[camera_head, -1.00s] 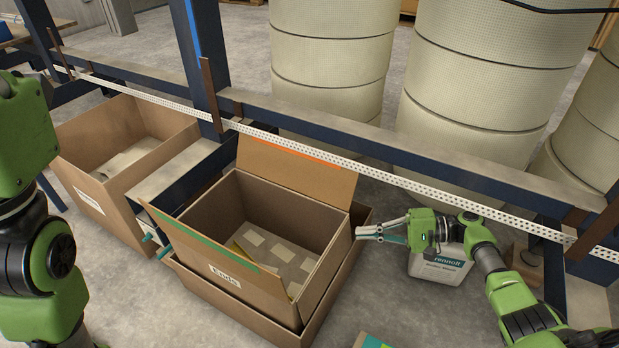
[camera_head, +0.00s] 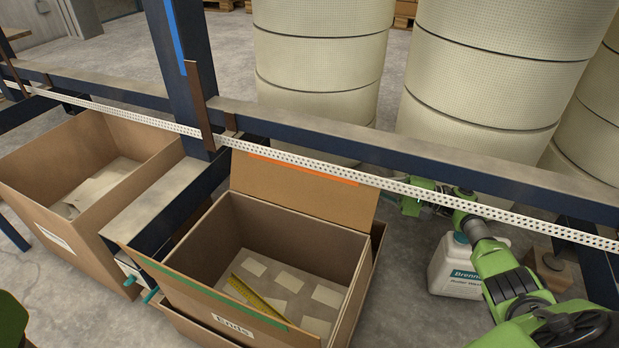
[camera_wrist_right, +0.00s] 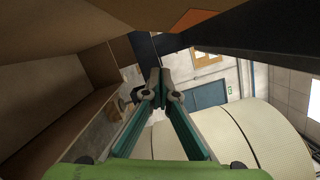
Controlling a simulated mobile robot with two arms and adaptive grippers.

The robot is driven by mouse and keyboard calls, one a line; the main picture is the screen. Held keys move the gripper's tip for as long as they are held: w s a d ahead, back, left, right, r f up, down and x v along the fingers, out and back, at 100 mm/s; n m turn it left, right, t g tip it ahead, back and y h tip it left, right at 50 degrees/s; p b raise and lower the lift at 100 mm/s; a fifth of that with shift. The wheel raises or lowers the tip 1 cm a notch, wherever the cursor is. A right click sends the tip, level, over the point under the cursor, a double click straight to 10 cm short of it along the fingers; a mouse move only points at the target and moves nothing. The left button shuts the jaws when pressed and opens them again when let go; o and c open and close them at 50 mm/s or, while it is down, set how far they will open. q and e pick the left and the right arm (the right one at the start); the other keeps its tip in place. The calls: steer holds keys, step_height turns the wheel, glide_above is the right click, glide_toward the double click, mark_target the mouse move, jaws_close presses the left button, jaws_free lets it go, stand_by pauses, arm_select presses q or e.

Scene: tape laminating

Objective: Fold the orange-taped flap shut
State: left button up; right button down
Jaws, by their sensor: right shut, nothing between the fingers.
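The orange-taped flap (camera_head: 305,195) stands up, open, at the back edge of the cardboard box (camera_head: 345,265), with orange tape (camera_head: 285,163) along its top edge. The flap's upper right part lies close to the perforated rail. My right gripper shows in the right wrist view (camera_wrist_right: 160,78), shut and empty, with cardboard above and left of it and a bit of orange tape (camera_wrist_right: 192,18) above. In the head view its fingers are hidden behind the flap and rail. My left gripper is out of view.
The box's green-taped front flap (camera_head: 205,290) stands open. Inside lies a yellow strip (camera_head: 255,300) among several pale patches. A white jug (camera_head: 455,268) stands right, another open box (camera_head: 85,160) left.

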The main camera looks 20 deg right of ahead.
mark_target(319, 182)
steer(key=b+x, duration=0.1)
steer(key=x, duration=0.2)
steer(key=s+b+x, duration=0.1)
steer(key=x, duration=0.2)
steer(key=a+b+x, duration=0.1)
steer(key=x, duration=0.2)
steer(key=shift+s+a+r+b, duration=0.1)
steer(key=shift+a+r+b, duration=0.15)
steer(key=shift+r+b, duration=0.1)
steer(key=shift+s+a+r+b, duration=0.15)
steer(key=shift+s+a+r, duration=0.15)
steer(key=shift+a, duration=0.1)
steer(key=shift+s+a+r+b, duration=0.15)
steer(key=shift+s+a, duration=0.15)
steer(key=shift+a, duration=0.1)
steer(key=shift+r, duration=0.1)
